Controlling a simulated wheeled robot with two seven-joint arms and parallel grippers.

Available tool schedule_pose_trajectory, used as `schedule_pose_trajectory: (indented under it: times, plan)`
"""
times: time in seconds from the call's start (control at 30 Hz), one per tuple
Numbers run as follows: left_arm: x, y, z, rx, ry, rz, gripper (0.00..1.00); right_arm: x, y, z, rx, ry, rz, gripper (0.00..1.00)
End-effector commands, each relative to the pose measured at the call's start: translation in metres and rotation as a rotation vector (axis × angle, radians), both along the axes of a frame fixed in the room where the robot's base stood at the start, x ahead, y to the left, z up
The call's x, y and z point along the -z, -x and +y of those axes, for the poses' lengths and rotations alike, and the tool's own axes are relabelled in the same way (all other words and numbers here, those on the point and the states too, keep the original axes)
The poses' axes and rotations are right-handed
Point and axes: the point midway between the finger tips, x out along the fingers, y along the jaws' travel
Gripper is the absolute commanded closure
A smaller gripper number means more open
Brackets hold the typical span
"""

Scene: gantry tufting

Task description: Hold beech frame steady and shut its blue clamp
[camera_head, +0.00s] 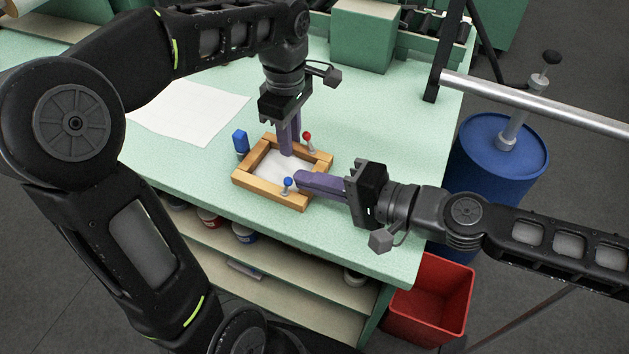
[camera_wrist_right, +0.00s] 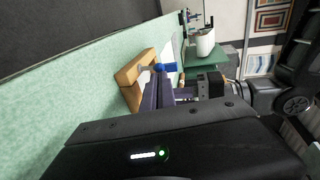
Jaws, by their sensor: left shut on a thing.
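The beech frame (camera_head: 270,188) lies flat on the green table, with white cloth (camera_head: 276,165) inside it. My left gripper (camera_head: 289,150) points down and is shut on the frame's far rail. The blue clamp (camera_head: 287,183) stands at the near rail, its blue knob raised; it also shows in the right wrist view (camera_wrist_right: 166,67). My right gripper (camera_head: 300,178) comes in from the right, its purple fingers together and empty, tips beside the blue knob. I cannot tell whether they touch it. A red-knobbed clamp (camera_head: 307,136) stands at the far right corner.
A blue block-like object (camera_head: 240,142) stands just left of the frame. A white sheet (camera_head: 190,110) lies at left. A green box (camera_head: 363,38) stands at the back. A blue drum (camera_head: 490,160) and a red bin (camera_head: 430,300) stand beyond the table's right edge.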

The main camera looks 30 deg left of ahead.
Motion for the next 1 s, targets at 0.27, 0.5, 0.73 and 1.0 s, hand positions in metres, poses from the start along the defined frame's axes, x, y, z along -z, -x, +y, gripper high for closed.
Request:
schedule_pose_trajectory:
  times: [0.27,0.5,0.73,1.0]
  plan:
    - [-0.001,0.000,0.000,0.000,0.001,-0.001,1.00,0.000,0.004,0.009,-0.013,0.174,-0.022,1.00]
    - [0.000,0.000,0.000,0.000,0.001,-0.001,1.00,0.001,0.002,0.011,-0.009,0.282,-0.011,1.00]
    - [0.000,0.000,0.000,0.000,0.001,-0.001,1.00,-0.002,0.002,0.011,-0.009,0.281,-0.014,1.00]
    - [0.000,0.000,0.000,0.000,0.000,-0.001,1.00,-0.013,0.002,0.011,-0.009,0.281,-0.014,1.00]
